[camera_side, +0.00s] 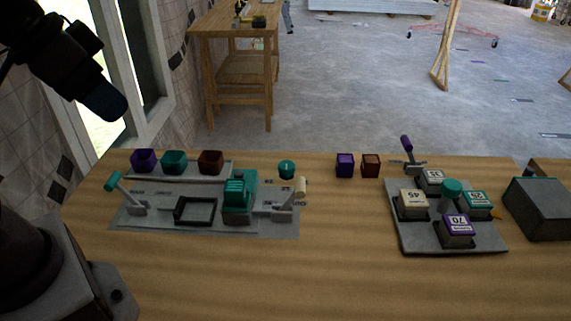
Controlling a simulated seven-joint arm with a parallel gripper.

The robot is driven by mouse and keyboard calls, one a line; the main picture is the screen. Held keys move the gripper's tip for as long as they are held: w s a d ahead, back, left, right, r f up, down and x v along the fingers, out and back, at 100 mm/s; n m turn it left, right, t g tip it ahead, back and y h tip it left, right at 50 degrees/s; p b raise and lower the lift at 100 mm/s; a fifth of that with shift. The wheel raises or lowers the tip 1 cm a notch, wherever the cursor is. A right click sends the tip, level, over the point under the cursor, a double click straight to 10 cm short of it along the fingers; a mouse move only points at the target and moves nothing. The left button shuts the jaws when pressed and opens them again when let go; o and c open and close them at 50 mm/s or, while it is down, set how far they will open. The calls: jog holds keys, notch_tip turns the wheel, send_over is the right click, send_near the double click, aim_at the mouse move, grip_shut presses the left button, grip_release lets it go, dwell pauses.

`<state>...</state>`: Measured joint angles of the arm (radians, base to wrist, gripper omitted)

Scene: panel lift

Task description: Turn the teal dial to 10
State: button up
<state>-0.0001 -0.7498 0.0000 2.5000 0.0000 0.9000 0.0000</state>
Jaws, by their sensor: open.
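A teal round dial knob (287,168) stands at the back right of the grey left panel (160,222). Small dark markings are printed on the panel near it, too small to read, and I cannot tell where the dial points. The dark end of my arm, with my gripper (110,104), hangs at the upper left, high above the table and well apart from the dial. It is open and holds nothing that I can see; separate fingertips cannot be made out.
The left panel also has a teal-tipped lever (114,181), a cream-tipped lever (300,187), a teal block (239,195) and a black frame (194,211). Purple, teal and brown cups line its back. The right panel (440,246) carries numbered blocks.

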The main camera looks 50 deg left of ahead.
jog(key=o, duration=0.3)
jog(key=shift+w+f, duration=0.1)
jog(key=shift+f, duration=0.2)
jog(key=n+g, duration=0.6)
jog(key=n, duration=1)
send_over(286, 164)
notch_tip(286, 164, down, 22)
jog(key=r, duration=0.1)
notch_tip(286, 164, down, 12)
jog(key=shift+f, duration=0.2)
jog(key=shift+c, duration=0.4)
